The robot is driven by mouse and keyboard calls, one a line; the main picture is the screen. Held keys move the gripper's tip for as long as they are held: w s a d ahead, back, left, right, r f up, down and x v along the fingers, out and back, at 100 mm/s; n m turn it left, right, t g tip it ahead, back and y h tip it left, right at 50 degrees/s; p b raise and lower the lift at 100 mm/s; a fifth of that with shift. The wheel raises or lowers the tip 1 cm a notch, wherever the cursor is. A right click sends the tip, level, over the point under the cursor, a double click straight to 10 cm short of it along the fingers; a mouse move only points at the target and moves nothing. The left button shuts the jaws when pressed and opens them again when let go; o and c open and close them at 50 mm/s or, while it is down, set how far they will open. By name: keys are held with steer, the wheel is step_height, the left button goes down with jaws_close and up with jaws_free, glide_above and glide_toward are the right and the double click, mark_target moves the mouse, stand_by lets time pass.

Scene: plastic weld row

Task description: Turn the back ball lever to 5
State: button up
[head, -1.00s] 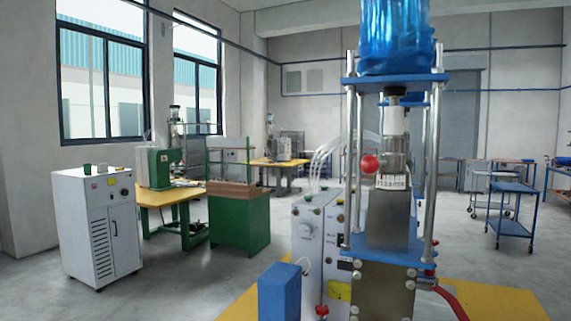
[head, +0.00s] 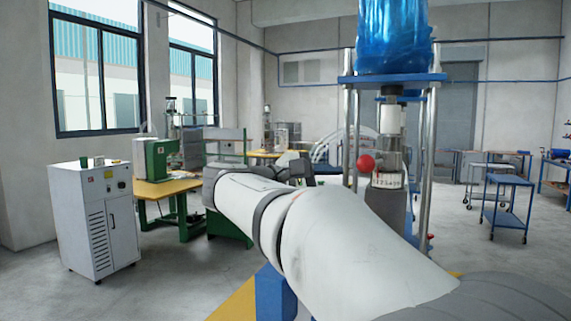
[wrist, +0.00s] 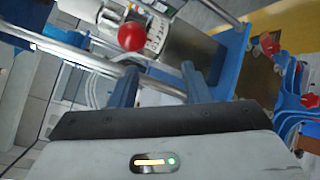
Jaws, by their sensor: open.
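The ball lever shows as a red ball (head: 366,163) on the left side of the press, beside a pale scale plate (head: 388,181) with dark marks too small to read. In the wrist view the red ball (wrist: 131,37) is at the upper middle, just left of the scale plate (wrist: 156,36). My gripper (wrist: 158,80) is open and empty, its two blue-grey fingers pointing toward the ball but apart from it. In the head view my arm crosses low in front of the press. I cannot tell which lever is the back one.
The press has steel columns (head: 424,160), a blue top plate (head: 392,79) and a blue cylinder (head: 391,35). In the wrist view a steel column (wrist: 70,52) runs close by the left finger. A white cabinet (head: 98,220) and blue carts (head: 507,205) stand apart on open floor.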

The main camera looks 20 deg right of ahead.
mark_target(357, 165)
steer(key=r, duration=0.1)
steer(key=d+r+h, duration=0.1)
steer(key=r, duration=0.1)
steer(key=shift+r, duration=0.3)
steer(key=d+p, duration=0.1)
steer(key=d, duration=0.6)
steer(key=shift+w+f, duration=0.1)
steer(key=shift+w, duration=0.05)
steer(key=shift+a, duration=0.1)
steer(key=shift+c, duration=0.2)
jaws_close()
